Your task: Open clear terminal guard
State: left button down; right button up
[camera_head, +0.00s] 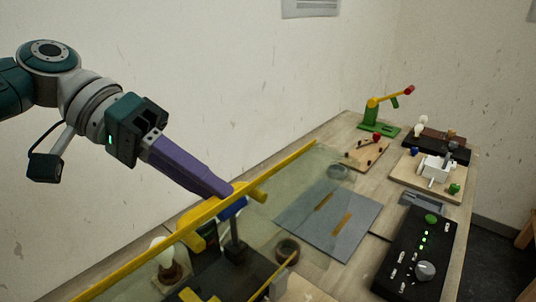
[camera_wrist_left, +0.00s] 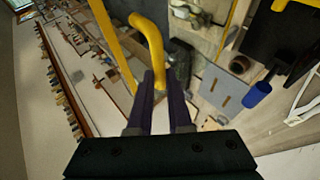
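The clear terminal guard (camera_head: 290,185) is a see-through panel with a long yellow edge bar (camera_head: 130,267), seen over the left part of the bench in the head view. A curved yellow handle (camera_wrist_left: 155,45) on the guard shows in the wrist view. My left gripper (camera_head: 228,191) reaches this handle from the upper left with its purple fingers. In the left wrist view the fingers (camera_wrist_left: 159,76) stand on both sides of the handle and look closed on it. How far the guard is tilted is hard to tell. My right gripper is not in view.
Under and behind the guard are a bulb (camera_head: 163,250) and a grey mat (camera_head: 350,222) with yellow strips. A black control box (camera_head: 412,262) stands at the right. A green stand with a yellow lever (camera_head: 385,100) and several small boards occupy the far end. The wall runs close behind the bench.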

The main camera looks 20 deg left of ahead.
pick_arm(q)
jog(key=shift+s+a+f, duration=0.15)
jog(key=shift+a+f, duration=0.1)
jog(key=shift+f, duration=0.4)
jog(key=c, duration=1.2)
grip_release()
jog(key=shift+c, duration=0.2)
jog(key=shift+o, duration=0.8)
jog(key=shift+s+d, duration=0.1)
jog(key=shift+d, duration=0.05)
jog(key=shift+o, duration=1.2)
jog(key=shift+r, duration=0.25)
jog(key=w+b+v, duration=0.1)
jog(key=b+v, duration=0.2)
jog(key=v, duration=0.7)
jog(key=shift+s, duration=0.35)
